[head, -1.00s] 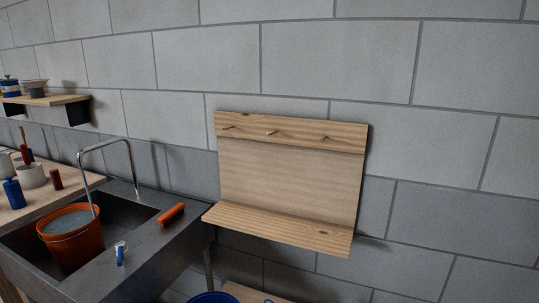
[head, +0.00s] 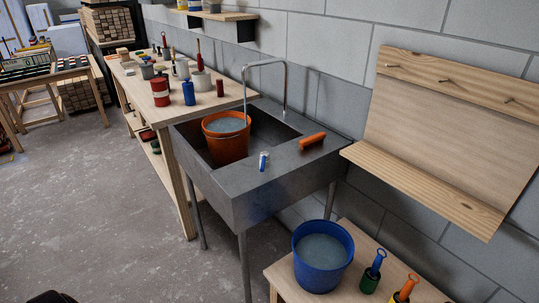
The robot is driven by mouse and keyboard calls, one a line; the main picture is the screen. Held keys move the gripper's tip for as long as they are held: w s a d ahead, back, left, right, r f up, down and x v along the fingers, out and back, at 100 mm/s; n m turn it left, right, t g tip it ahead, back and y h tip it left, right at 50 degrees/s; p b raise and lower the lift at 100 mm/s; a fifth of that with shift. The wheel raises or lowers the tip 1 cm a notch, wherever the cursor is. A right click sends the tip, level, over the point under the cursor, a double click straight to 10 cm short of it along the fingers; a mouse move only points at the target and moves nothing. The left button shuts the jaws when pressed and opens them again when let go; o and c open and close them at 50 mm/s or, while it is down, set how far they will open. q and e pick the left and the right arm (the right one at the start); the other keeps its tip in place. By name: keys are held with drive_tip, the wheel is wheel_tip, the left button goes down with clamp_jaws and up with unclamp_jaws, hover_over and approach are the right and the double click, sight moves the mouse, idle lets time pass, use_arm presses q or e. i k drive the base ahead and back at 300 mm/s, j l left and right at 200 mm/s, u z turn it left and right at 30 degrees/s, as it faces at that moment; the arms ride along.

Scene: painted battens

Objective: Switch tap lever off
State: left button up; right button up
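A grey sink (head: 232,193) stands by the wall. A thin metal tap (head: 284,88) rises at its back, and its arched spout comes down over an orange bucket (head: 222,148) in the basin. The bucket holds greyish liquid; I cannot tell whether water is running from the spout. An orange bar-shaped piece (head: 312,141), which looks like the tap lever, lies along the right side of the sink top. A small blue and white item (head: 263,161) stands on the sink's front rim. Neither of my grippers is in view.
A workbench (head: 232,94) with cans and bottles adjoins the sink's left. A low table (head: 288,277) at front right bears a blue bucket (head: 322,256) and brushes. A wooden pegged shelf (head: 425,185) hangs right. The floor (head: 95,200) at left is clear.

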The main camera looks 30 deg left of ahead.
sight(264, 156)
drive_tip(key=u, duration=1.3)
